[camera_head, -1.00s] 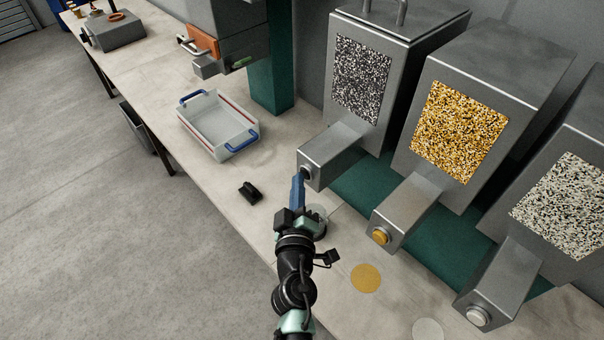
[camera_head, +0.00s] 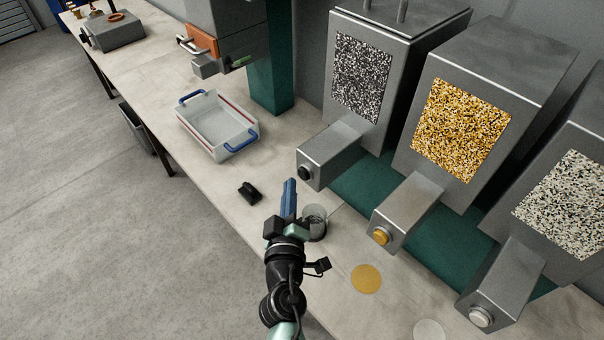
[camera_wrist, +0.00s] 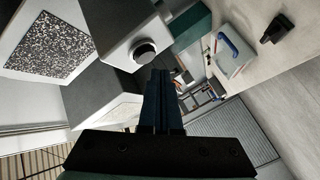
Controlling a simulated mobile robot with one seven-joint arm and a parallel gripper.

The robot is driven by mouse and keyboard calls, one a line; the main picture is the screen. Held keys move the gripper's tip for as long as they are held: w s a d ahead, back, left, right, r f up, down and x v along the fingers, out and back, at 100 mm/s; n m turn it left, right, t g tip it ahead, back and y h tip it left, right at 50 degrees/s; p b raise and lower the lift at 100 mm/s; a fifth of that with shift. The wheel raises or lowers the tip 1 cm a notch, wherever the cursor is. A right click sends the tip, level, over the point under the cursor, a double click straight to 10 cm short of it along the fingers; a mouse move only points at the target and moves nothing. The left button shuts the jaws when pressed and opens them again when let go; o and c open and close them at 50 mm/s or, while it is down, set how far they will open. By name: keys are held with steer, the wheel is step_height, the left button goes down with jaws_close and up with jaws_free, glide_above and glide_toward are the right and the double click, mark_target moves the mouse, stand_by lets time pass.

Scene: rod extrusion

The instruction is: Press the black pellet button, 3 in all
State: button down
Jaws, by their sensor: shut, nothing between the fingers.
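The black pellet button (camera_head: 305,172) is a dark round knob on the front end of the grey spout box (camera_head: 330,156) under the hopper of black and white pellets (camera_head: 362,78). In the wrist view the button (camera_wrist: 144,53) shows a light ring around a dark face. My gripper (camera_head: 289,184) has blue fingers, shut and empty, in front of the button and apart from it. The fingers (camera_wrist: 160,78) also show in the wrist view, beside the button. A clear cup (camera_head: 314,219) stands on the bench next to my gripper, with dark contents near its bottom.
The yellow button (camera_head: 380,236) and white button (camera_head: 480,317) sit on neighbouring spouts to the right. A white tray with blue handles (camera_head: 215,127) and a small black object (camera_head: 249,192) lie on the bench to the left. The bench between them is clear.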

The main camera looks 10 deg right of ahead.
steer(key=s+a+b, duration=0.1)
steer(key=a, duration=0.1)
steer(key=s+a, duration=0.1)
steer(key=shift+s+a+b, duration=0.35)
steer(key=shift+a, duration=0.05)
stand_by(2.3)
